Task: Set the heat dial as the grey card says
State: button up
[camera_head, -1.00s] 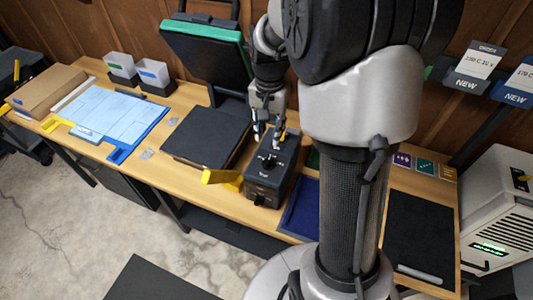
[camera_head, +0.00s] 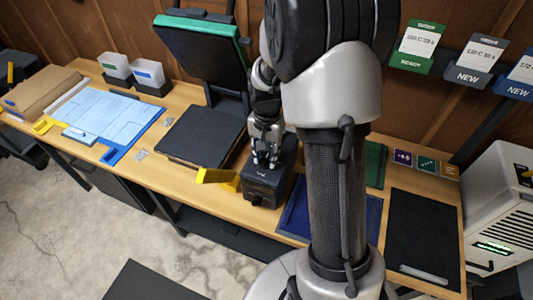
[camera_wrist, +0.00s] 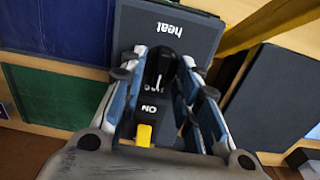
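The heat box (camera_head: 262,187) is a dark box on the bench, beside the black heat press. Its top reads "heat" in the wrist view (camera_wrist: 195,45). The black heat dial (camera_wrist: 158,72) has a white pointer line and sits between my fingertips. My gripper (camera_head: 267,158) is down over the box top, and it also shows in the wrist view (camera_wrist: 163,62) with one finger on each side of the dial. I cannot tell if the fingers touch it. A yellow switch (camera_wrist: 143,134) is by "ON". The grey card (camera_head: 480,58) is on the wall; its small figures are not clearly readable.
A green card (camera_head: 418,46) and a blue card (camera_head: 521,78) flank the grey one. The open press (camera_head: 205,135) stands left of the box, with a yellow handle (camera_head: 217,178) close by. A blue mat (camera_head: 297,215) lies to the right.

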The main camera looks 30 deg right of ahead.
grip_shut()
dwell(0.5)
jog(key=n+p, duration=0.2)
jog(key=n, duration=0.4)
jog(key=shift+a+r, duration=0.1)
jog(key=n+p, duration=0.1)
jog(key=n, duration=0.4)
jog(key=shift+w+a+n, duration=0.1)
jog(key=shift+n, duration=0.3)
dwell(0.3)
jog(key=shift+o, duration=0.2)
grip_release()
